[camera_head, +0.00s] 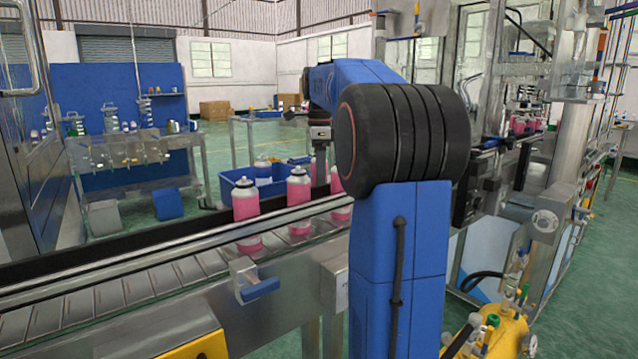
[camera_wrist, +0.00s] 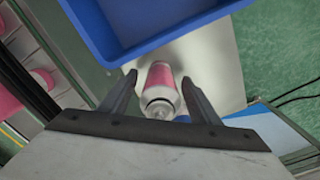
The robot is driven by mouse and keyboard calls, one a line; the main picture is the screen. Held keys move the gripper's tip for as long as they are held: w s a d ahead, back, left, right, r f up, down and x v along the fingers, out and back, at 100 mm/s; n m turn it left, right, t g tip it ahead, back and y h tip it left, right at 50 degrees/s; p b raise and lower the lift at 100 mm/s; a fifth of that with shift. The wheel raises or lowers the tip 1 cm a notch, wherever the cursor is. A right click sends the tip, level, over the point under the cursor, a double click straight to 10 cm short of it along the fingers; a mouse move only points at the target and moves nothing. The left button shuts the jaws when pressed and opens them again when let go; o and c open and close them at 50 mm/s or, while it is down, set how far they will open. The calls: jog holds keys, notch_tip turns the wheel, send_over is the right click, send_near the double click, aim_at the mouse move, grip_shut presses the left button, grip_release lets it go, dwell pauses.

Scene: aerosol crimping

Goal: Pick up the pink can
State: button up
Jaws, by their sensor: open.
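In the wrist view a pink can (camera_wrist: 161,73) with a silver top is seen from above. It is between the two dark fingers of my gripper (camera_wrist: 160,78), which are apart with a visible gap on each side of the can. It appears to stand on a pale grey surface (camera_wrist: 212,60). Similar pink cans with silver tops (camera_head: 245,204) (camera_head: 298,190) stand on the conveyor, one partly behind my arm.
A blue bin (camera_wrist: 128,45) is close beyond the can in the wrist view; it also shows behind the conveyor (camera_head: 229,185). The conveyor's metal rail (camera_head: 130,245) runs in front. More pink items (camera_wrist: 15,90) are at the wrist view's left edge.

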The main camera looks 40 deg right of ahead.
jog(key=shift+f, duration=0.75)
jog(key=shift+c, duration=0.3)
jog(key=c, duration=1.1)
jog(key=shift+r, duration=0.15)
jog(key=shift+c, duration=0.2)
